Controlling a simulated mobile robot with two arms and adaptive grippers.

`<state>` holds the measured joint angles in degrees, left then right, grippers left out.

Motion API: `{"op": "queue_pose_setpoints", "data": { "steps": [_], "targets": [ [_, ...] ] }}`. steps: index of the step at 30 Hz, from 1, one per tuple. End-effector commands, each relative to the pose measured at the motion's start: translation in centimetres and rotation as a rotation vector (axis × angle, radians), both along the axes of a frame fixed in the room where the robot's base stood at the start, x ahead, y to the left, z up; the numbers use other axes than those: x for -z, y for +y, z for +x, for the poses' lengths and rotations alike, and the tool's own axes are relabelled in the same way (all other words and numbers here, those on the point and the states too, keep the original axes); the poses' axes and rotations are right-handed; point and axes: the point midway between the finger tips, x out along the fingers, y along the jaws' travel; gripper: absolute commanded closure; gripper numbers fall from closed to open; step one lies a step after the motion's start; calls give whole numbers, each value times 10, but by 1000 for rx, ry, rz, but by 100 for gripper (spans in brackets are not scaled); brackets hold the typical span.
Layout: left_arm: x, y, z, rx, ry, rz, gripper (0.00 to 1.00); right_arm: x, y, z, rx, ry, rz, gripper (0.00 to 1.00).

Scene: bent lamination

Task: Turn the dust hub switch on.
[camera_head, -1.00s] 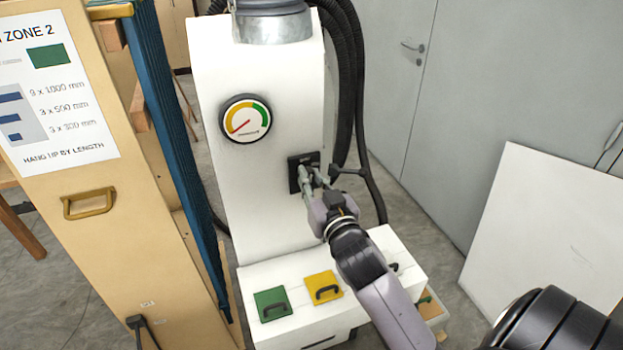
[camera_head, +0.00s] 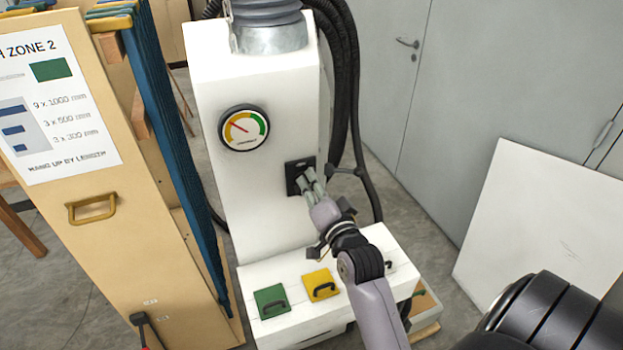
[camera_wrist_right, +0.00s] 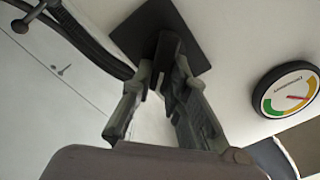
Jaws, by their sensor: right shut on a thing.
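The dust hub (camera_head: 245,185) is a tall white cabinet with a black switch plate (camera_head: 293,165) on its front. In the right wrist view the square black plate (camera_wrist_right: 190,62) carries a dark switch knob (camera_wrist_right: 168,52). My right gripper (camera_head: 309,181) is at the plate, its fingers shut on the knob; the fingers also show in the wrist view (camera_wrist_right: 160,85) on both sides of it. The round gauge (camera_head: 244,128) shows again in the wrist view (camera_wrist_right: 287,91); its needle points to the upper left in the head view. My left gripper is not in view.
The hub's lower box carries a green panel (camera_head: 271,301) and a yellow panel (camera_head: 321,285) with handles. A wooden rack (camera_head: 110,230) stands at the left. Black hoses (camera_head: 349,90) run behind the hub. A white board (camera_head: 545,235) leans at the right.

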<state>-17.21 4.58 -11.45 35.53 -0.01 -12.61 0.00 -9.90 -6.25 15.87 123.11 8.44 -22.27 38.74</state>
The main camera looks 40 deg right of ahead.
Motion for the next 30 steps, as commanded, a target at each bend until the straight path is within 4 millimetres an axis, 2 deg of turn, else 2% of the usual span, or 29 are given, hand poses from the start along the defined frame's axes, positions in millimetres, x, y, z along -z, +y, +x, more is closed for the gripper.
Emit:
{"op": "queue_pose_setpoints", "data": {
  "steps": [12, 28, 29, 30],
  "targets": [
    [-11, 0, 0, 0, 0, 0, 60, 2, -2, 0, 1, -41, 170, 100],
    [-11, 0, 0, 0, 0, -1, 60, 3, -2, 0, 0, -46, 192, 100],
    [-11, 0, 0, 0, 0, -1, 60, 3, -2, 0, 0, -46, 192, 83],
    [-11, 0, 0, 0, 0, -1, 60, 3, -2, 0, 0, -46, 191, 80]
  ]
}}
